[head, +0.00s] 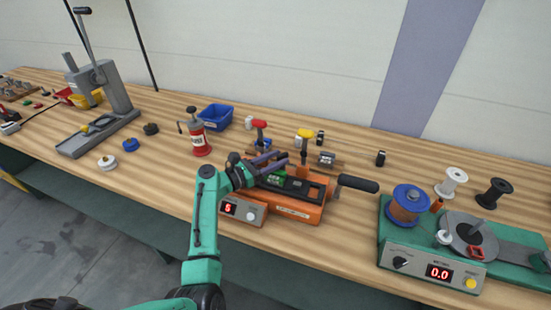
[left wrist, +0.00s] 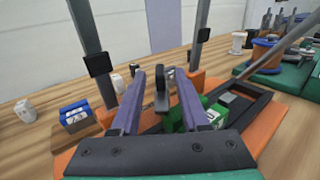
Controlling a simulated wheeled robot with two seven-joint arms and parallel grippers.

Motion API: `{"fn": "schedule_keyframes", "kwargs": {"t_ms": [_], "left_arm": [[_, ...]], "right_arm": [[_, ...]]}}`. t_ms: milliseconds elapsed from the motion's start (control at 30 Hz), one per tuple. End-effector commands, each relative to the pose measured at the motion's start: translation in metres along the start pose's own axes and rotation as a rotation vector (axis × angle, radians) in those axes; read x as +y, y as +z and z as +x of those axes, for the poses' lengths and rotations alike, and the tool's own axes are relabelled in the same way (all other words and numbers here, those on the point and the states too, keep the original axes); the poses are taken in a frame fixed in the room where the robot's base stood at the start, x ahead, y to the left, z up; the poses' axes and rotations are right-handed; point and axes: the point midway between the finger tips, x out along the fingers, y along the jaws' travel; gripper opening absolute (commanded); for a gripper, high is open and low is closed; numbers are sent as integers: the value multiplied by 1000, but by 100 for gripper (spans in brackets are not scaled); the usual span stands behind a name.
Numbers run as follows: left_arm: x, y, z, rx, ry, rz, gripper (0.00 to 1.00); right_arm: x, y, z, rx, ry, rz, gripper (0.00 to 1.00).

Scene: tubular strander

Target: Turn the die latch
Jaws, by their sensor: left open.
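My right gripper is not in view.
A long black handle (head: 357,184) sticks out at the machine's right. Yellow-topped (head: 305,136) and red-topped (head: 260,125) tools stand behind it. A green spool machine (head: 430,262) stands right.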

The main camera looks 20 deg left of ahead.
Motion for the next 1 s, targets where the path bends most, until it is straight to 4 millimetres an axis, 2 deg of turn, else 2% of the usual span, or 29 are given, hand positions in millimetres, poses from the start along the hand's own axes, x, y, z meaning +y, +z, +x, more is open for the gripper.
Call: {"fn": "schedule_keyframes", "kwargs": {"t_ms": [67, 100, 167, 200, 233, 467, 700, 800, 1000], "left_arm": [[0, 0, 0, 0, 0, 0, 45], [0, 0, 0, 0, 0, 0, 41], [0, 0, 0, 0, 0, 0, 18], [0, 0, 0, 0, 0, 0, 3], [0, 0, 0, 0, 0, 0, 0], [2, -3, 0, 0, -27, 2, 0], [9, -11, 1, 0, -289, 5, 0], [10, -8, 2, -1, -366, 2, 0], [10, -1, 1, 1, -417, 0, 0]], "right_arm": [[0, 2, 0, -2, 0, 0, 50], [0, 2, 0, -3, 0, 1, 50], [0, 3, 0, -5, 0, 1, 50], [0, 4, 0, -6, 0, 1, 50], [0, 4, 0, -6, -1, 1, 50], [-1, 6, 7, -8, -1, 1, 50], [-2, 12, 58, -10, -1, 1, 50], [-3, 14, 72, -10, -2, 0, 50], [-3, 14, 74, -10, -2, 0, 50]]}}
